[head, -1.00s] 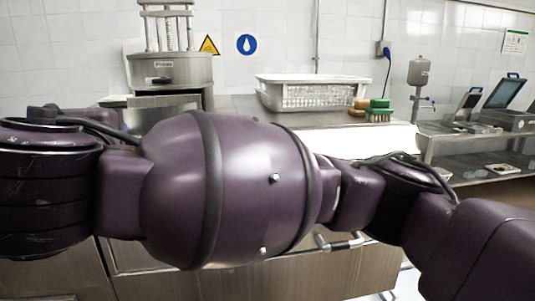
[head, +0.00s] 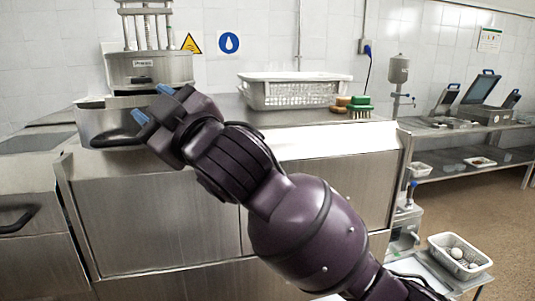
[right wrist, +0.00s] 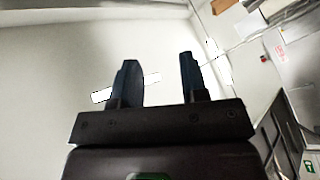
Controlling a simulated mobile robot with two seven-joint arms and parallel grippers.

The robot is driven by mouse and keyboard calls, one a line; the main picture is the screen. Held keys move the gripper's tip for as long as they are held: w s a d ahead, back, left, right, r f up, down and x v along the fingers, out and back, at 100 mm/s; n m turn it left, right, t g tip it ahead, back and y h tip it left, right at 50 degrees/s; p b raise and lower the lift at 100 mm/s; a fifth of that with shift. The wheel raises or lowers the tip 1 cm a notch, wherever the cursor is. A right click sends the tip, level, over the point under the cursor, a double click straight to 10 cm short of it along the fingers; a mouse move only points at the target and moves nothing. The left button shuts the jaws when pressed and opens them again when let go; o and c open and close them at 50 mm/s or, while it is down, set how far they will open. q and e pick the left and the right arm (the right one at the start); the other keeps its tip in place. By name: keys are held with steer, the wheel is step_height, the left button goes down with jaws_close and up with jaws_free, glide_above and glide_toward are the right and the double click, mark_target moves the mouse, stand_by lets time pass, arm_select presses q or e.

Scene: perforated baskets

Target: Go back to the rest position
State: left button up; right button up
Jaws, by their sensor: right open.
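My right gripper (head: 152,104) is open and empty in the head view. Its purple arm rises from the bottom right, and its blue fingertips point up and left, in front of the steel machine at the back left. In the right wrist view its two dark blue fingers (right wrist: 155,80) stand apart with nothing between them, and pale wall and ceiling lie beyond. My left gripper is not in view.
A white perforated basket (head: 290,94) stands on the steel counter, with brushes (head: 359,108) beside it. A steel machine (head: 150,66) is at the back left. A smaller basket (head: 462,268) with round white items is low at the right. Floor shows at the right.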

steer(key=w+d+f+m+t+h, duration=0.2)
steer(key=w+d+f+m, duration=0.15)
steer(key=d+f, duration=0.25)
steer(key=w+d+f+m+t+h, duration=0.2)
steer(key=w+d+f+m, duration=0.15)
steer(key=d+f, duration=0.35)
steer(key=d+f+m+t+h, duration=0.1)
steer(key=d+f+m+h, duration=0.45)
steer(key=d+f, duration=0.95)
steer(key=s+d+f+m+g+h, duration=0.1)
steer(key=s+d+f+h, duration=0.15)
steer(key=f, duration=0.45)
steer(key=s+d+f+m+h, duration=0.1)
steer(key=s+d+f, duration=0.15)
steer(key=f, duration=0.35)
steer(key=s+d+f+m+g+h, duration=0.1)
steer(key=s+d+f+g+h, duration=0.1)
steer(key=s+d+f, duration=0.3)
steer(key=s+d+f+m+g+h, duration=0.2)
steer(key=s+d+f, duration=0.3)
steer(key=s+f, duration=0.9)
steer(key=shift+s+d+f+g, duration=0.2)
steer(key=shift+s+d+g, duration=0.15)
steer(key=shift+s+g, duration=0.45)
steer(key=shift+w+r, duration=0.1)
